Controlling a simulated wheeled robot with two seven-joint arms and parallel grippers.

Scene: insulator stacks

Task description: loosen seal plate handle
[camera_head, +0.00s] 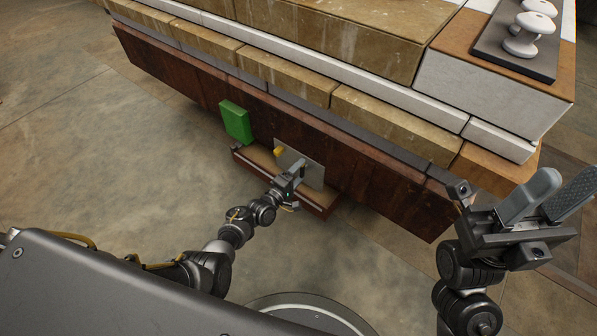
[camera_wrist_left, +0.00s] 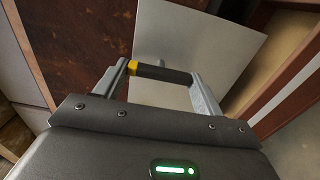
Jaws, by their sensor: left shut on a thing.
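The seal plate (camera_head: 314,175) is a thin pale grey square on the front of the dark reddish-brown wall, and it fills the upper middle of the left wrist view (camera_wrist_left: 205,42). Its handle (camera_wrist_left: 164,73) is a short black bar with a yellow end. In the head view only the yellow end (camera_head: 279,152) shows clearly; my gripper hides much of the rest. My left gripper (camera_head: 297,168) is at the plate, shut on the handle, with a finger at each end of the bar in the wrist view. My right gripper (camera_head: 568,180) is raised at the right, open and empty, away from the plate.
A green block (camera_head: 236,122) is on the wall left of the plate. A brown-edged box or ledge (camera_head: 253,161) juts out around the plate's lower part. Stone-like blocks (camera_head: 290,80) rise above the wall. White knobbed insulators (camera_head: 530,30) stand at the top right. Floor in front is clear.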

